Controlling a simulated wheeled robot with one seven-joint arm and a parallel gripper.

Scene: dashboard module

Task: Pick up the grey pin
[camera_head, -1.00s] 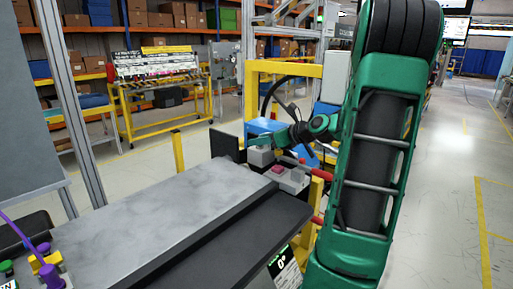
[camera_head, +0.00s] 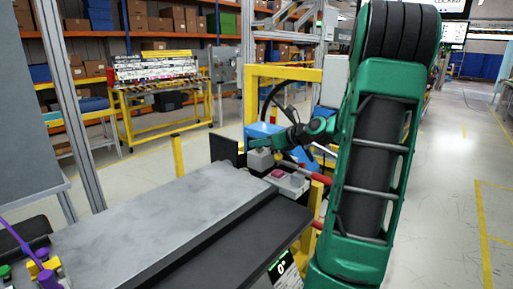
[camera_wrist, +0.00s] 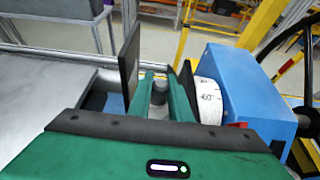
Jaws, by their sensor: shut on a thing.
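The grey pin (camera_wrist: 159,91) shows in the wrist view as a short dark grey cylinder between the two green fingers of my gripper (camera_wrist: 161,90). The gripper is shut on it. The pin's lower end is hidden, so I cannot tell whether it touches anything below. In the head view my gripper (camera_head: 254,146) is small, over the far end of the workbench just above a grey block (camera_head: 260,159); the pin cannot be made out there.
A black upright plate (camera_wrist: 130,62) stands close left of the fingers. A blue box (camera_wrist: 243,92) with a white numbered dial (camera_wrist: 208,91) is close on the right. A red button box (camera_head: 284,178) sits near the gripper. The grey bench top (camera_head: 165,208) is clear.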

